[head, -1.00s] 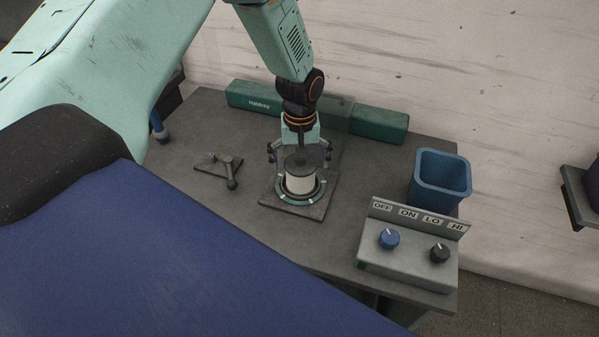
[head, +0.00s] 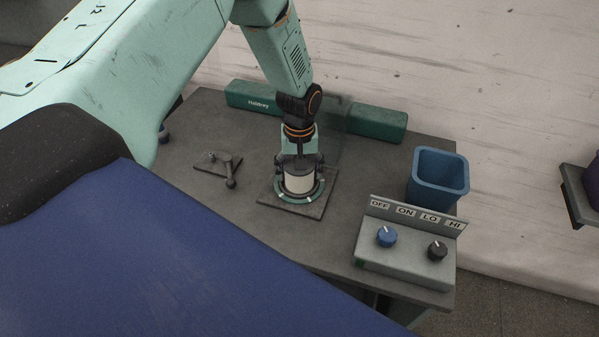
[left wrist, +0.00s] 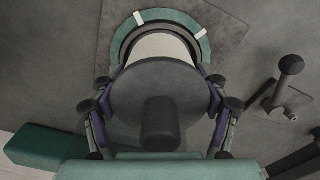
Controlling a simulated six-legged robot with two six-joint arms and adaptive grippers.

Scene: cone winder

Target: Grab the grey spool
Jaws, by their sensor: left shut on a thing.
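The spool (head: 299,182) has a dark grey top disc with a knob and a cream-white body. It stands upright inside a green ring with white marks (head: 315,196) on a square grey plate (head: 297,208). My left gripper (head: 299,166) comes down from above and is shut on the spool, with fingers on both sides. In the left wrist view the grey disc and black knob of the spool (left wrist: 158,98) sit between the purple-padded fingers, and the green ring lies beyond. My right gripper is not in view.
A crank-like handle (head: 230,170) lies left of the plate. A green bar (head: 378,124) runs along the back edge, with a clear panel before it. A blue bin (head: 438,190) and a control box with two knobs (head: 405,258) stand to the right.

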